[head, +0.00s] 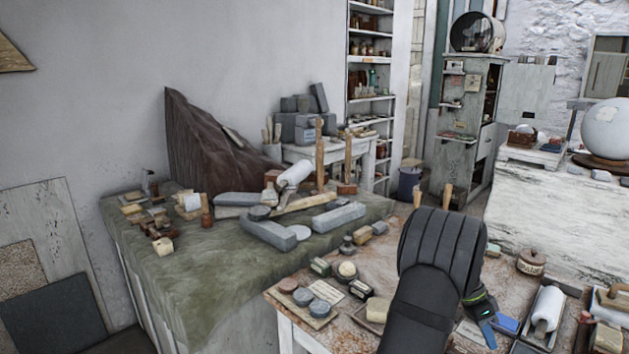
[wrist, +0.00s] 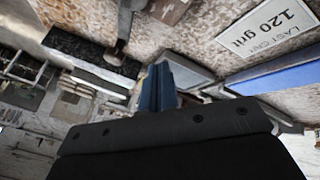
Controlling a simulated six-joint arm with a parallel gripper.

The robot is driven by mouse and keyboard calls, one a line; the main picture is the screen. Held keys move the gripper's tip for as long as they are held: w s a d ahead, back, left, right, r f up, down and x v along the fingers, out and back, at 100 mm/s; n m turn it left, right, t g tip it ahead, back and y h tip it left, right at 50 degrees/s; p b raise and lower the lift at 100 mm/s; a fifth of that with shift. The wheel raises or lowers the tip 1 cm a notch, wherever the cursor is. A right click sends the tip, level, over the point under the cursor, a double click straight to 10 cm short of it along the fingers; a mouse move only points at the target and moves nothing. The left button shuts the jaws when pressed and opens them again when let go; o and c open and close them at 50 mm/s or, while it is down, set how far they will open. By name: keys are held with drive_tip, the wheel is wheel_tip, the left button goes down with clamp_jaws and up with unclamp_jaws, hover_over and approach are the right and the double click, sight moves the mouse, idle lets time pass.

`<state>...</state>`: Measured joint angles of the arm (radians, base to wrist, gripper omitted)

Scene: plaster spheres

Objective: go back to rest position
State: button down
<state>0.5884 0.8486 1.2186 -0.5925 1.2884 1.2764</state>
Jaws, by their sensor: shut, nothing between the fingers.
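My gripper (head: 489,335) is at the lower right in the head view, low over the worn table (head: 290,322), with its fingers pointing down. My dark arm hides part of the table behind it. In the wrist view my gripper (wrist: 158,80) shows two blue fingers pressed together, with nothing between them. Whether the fingertips touch anything on the table is hard to tell.
A blue block (head: 507,323) lies right beside my gripper. A white roll (head: 546,309) lies to its right. A "120 grit" card (wrist: 272,27) shows in the wrist view. Round pucks (head: 303,296) and small boxes lie left of my arm. A large white sphere (head: 606,128) stands far right.

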drive_tip(key=n, duration=0.1)
drive_tip(key=a+n+t+h, duration=0.1)
drive_tip(key=n, duration=0.1)
drive_tip(key=n+t, duration=0.1)
drive_tip(key=shift+w+a+f+n+h, duration=0.1)
drive_tip(key=shift+w+a+n+h, duration=0.05)
drive_tip(key=shift+w+n+h, duration=0.2)
drive_tip(key=shift+w+a+n+t, duration=0.3)
drive_tip(key=shift+n+t, duration=0.15)
drive_tip(key=shift+n, duration=0.4)
drive_tip(key=shift+w+a+n+t, duration=0.15)
drive_tip(key=shift+w+n+t, duration=0.25)
drive_tip(key=shift+n, duration=0.4)
drive_tip(key=shift+s, duration=0.1)
